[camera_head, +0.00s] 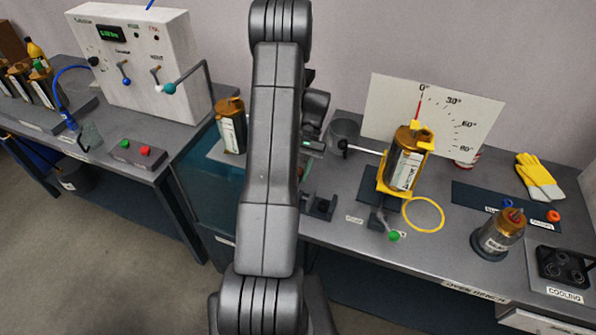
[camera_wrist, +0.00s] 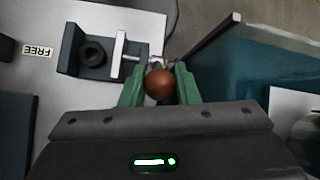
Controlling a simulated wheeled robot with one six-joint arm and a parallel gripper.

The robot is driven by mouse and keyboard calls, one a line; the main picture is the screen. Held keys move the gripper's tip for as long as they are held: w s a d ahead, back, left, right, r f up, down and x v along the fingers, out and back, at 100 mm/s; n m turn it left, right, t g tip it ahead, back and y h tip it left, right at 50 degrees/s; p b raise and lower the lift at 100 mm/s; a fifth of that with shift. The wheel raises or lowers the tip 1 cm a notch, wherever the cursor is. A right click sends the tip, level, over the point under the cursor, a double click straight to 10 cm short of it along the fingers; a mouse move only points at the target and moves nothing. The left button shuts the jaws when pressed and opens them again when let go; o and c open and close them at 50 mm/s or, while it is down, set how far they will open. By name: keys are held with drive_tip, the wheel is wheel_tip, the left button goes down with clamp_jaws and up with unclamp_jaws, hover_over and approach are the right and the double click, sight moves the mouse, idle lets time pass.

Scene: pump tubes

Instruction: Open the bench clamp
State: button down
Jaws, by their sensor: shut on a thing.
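The bench clamp (camera_wrist: 70,50) is a dark block in the upper left of the wrist view, with a pale sliding jaw plate (camera_wrist: 117,55) and a screw running right from it. A black ring (camera_wrist: 92,52) sits between the dark block and the plate, with a narrow gap to the plate. My gripper (camera_wrist: 160,84) has its green fingers shut on a brown ball knob (camera_wrist: 160,86) at the screw's outer end.
A teal tank (camera_wrist: 240,75) stands close right of my gripper. A "FREE" label (camera_wrist: 37,50) lies left of the clamp. In the head view, a yellow stand (camera_head: 393,188) with a brown-topped tube (camera_head: 407,155) is to the right, before an angle board (camera_head: 375,105).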

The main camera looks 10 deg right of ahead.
idle(0.3)
drive_tip(key=c, duration=1.1)
unclamp_jaws()
drive_tip(key=shift+w+d, duration=0.1)
drive_tip(key=b+v, duration=0.2)
drive_tip(key=v, duration=1.1)
drive_tip(key=shift+w+d+r, duration=0.1)
drive_tip(key=shift+w+r, duration=0.05)
drive_tip(key=shift+r, duration=0.2)
drive_tip(key=shift+f, duration=0.1)
drive_tip(key=p+x, duration=0.2)
drive_tip(key=x, duration=1.1)
drive_tip(key=shift+s+a+f, duration=0.2)
drive_tip(key=shift+s+f, duration=0.05)
